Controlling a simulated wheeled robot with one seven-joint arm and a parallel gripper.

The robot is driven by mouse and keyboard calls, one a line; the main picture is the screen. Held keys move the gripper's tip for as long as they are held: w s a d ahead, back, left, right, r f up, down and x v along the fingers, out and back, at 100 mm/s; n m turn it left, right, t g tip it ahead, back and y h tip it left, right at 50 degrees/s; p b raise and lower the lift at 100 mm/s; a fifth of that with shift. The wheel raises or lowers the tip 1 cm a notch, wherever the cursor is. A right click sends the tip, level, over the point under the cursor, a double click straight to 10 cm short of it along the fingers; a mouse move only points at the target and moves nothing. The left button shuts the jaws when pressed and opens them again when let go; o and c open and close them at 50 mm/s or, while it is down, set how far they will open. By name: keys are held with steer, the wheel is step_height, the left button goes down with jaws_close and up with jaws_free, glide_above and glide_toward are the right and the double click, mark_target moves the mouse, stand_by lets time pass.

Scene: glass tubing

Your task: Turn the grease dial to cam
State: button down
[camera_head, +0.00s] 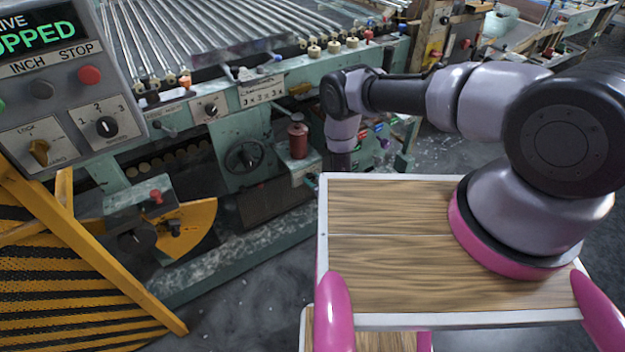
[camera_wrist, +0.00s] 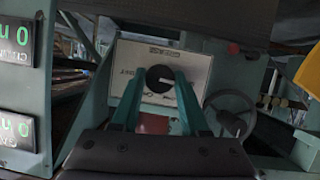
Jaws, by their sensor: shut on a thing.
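The dial (camera_wrist: 160,78) is a round black knob with a light pointer mark, set on a pale plate (camera_wrist: 193,66) with small dark lettering that I cannot read clearly. My gripper (camera_wrist: 161,80) reaches the plate in the wrist view, its two teal fingers on either side of the knob and shut on it. The fingers cover part of the plate and its markings. In the head view my arm reaches down toward the machine, and the fingers and this dial are hidden there.
In the wrist view a handwheel (camera_wrist: 229,113) stands right of the plate, and green-digit displays (camera_wrist: 16,45) are at the left. In the head view a control panel (camera_head: 65,85) is at upper left, and a red canister (camera_head: 298,138) stands on the machine left of my wrist.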

steer(key=m, duration=0.1)
steer(key=m+g+y, duration=0.1)
steer(key=m+y, duration=0.1)
steer(key=m, duration=0.1)
steer(key=shift+w+d, duration=0.25)
steer(key=shift+d, duration=0.05)
steer(key=m+g+y, duration=0.1)
steer(key=m+y, duration=0.1)
steer(key=m, duration=0.1)
steer(key=shift+f+m+y, duration=0.1)
steer(key=shift+m+y, duration=0.2)
steer(key=shift+y, duration=0.1)
stand_by(0.4)
steer(key=shift+c, duration=2.1)
jaws_free()
steer(key=shift+s+d, duration=0.1)
steer(key=v, duration=1)
steer(key=shift+d+r, duration=0.25)
